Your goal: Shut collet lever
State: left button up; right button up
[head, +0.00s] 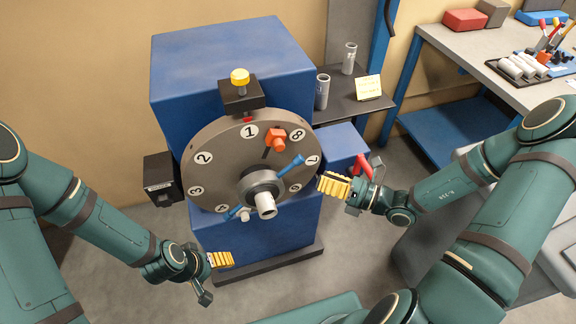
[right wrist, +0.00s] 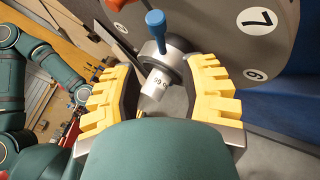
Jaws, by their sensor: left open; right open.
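A round grey turret disc (head: 215,135) with numbered positions stands on the front of a blue machine. At its lower middle is a grey collet hub (head: 260,188) with a pale cylinder (head: 266,207) sticking out. A lever with a blue handle (head: 291,166) slants up and right from the hub; its blue knob (right wrist: 155,20) also shows in the right wrist view. My right gripper (head: 333,186) is open and empty, right of the hub. In the right wrist view its yellow jaws (right wrist: 165,85) frame the hub and cylinder without visible contact. My left gripper (head: 222,259) is open and empty, low left of the disc.
An orange block (head: 275,138) and a second blue rod (head: 233,212) sit on the disc. A yellow-topped knob (head: 240,77) stands above it. A red lever (head: 362,167) shows just behind my right gripper. A shelf (head: 345,106) and workbench (head: 450,45) stand right. Floor below left is clear.

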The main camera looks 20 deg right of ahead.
aim_at(289, 166)
jog(key=b+x, duration=0.1)
jog(key=x, duration=0.9)
grip_shut()
